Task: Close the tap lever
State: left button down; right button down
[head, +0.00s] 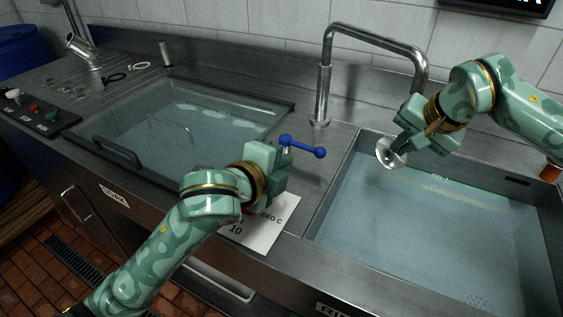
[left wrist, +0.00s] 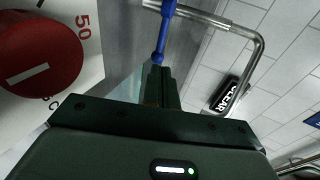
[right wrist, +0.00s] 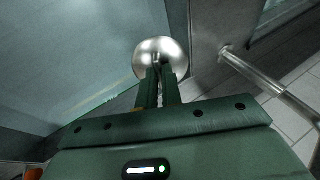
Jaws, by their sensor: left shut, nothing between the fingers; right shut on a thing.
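The blue tap lever (head: 303,148) stands on the steel strip between the two basins, with a round knob at each end. It also shows in the left wrist view (left wrist: 165,32), just beyond the fingertips. My left gripper (head: 284,153) is shut and empty, its fingertips close to the lever's left end; I cannot tell whether they touch. The disc also shows in the right wrist view (right wrist: 160,47). The steel tap spout (head: 324,85) rises behind the lever.
The right basin (head: 322,222) holds water. A clear lid with a handle (head: 117,150) covers the left basin. A red dial (left wrist: 38,50) sits close to my left gripper. A tiled wall closes the back.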

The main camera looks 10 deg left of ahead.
pick_arm(q)
jog(key=s+a+r+g, duration=0.1)
jog(key=s+a+r, duration=0.1)
jog(key=s, duration=0.2)
send_near(307, 148)
jog(key=shift+y, duration=0.4)
jog(key=x, duration=0.5)
jog(key=shift+d+f, duration=0.2)
jog(key=shift+f, duration=0.2)
jog(key=shift+w+d+f, duration=0.1)
jog(key=shift+w+d, duration=0.1)
jog(key=shift+w, duration=0.4)
jog(key=shift+w, duration=0.1)
jog(key=shift+w+d, duration=0.25)
jog(key=shift+w, duration=0.1)
jog(key=shift+s, duration=0.1)
pick_arm(e)
jog(key=shift+s+a+r, duration=0.2)
jog(key=shift+s, duration=0.05)
